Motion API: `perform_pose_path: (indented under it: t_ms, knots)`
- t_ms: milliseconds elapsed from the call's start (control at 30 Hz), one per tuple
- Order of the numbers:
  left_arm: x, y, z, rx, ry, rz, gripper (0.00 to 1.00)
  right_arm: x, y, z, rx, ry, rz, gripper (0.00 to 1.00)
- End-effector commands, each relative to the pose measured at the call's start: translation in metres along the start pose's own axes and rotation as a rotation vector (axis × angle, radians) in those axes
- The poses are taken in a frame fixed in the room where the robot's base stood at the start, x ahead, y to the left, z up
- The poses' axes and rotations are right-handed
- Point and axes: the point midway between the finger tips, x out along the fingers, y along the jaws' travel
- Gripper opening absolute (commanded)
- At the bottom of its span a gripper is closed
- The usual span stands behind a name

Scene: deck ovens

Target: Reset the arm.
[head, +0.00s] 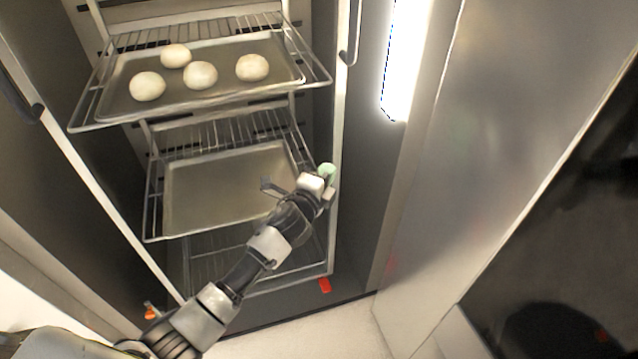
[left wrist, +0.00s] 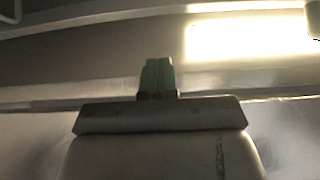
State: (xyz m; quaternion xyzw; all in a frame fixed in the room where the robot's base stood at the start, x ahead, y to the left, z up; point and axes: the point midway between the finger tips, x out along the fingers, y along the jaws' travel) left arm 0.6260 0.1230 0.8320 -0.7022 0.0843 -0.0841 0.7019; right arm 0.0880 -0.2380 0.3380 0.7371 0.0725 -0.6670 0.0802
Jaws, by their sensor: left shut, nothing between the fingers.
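My left arm reaches up from the lower left in the head view. Its gripper (head: 327,171), with pale green fingertips, is shut and empty. It is in front of the right side of the rack, close to the rack's right upright. In the left wrist view the green fingers (left wrist: 157,77) stand together with nothing between them. My right gripper is not in view.
An upper tray (head: 213,56) with several dough balls (head: 200,75) sits on a wire shelf. A bare tray (head: 225,185) lies on the shelf below. A bright light strip (head: 405,60) and metal wall (head: 480,150) stand to the right. Orange-red pieces (head: 325,285) show low down.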

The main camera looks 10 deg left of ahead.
Motion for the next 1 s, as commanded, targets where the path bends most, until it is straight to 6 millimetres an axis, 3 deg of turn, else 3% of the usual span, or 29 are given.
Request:
perform_pose_path:
  t_ms: [200,467,567,667,767,867,1000]
  knots:
    - [-0.033,0.001,0.000,0.000,0.000,0.002,0.00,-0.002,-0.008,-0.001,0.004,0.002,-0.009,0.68]
    - [-0.042,0.001,0.000,0.000,-0.001,0.002,0.00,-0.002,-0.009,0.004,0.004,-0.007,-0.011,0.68]
    - [-0.044,0.012,0.002,-0.024,-0.009,0.030,0.00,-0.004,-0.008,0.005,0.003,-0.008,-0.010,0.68]
    - [-0.051,0.050,0.009,-0.105,-0.036,0.118,0.00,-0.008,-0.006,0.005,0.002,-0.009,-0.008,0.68]
    - [-0.072,0.111,0.019,-0.243,-0.091,0.258,0.00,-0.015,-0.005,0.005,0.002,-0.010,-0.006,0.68]
    - [-0.107,0.179,0.027,-0.406,-0.174,0.412,0.00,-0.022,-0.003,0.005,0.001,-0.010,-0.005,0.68]
    - [-0.174,0.265,0.031,-0.620,-0.319,0.604,0.00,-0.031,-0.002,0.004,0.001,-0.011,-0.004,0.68]
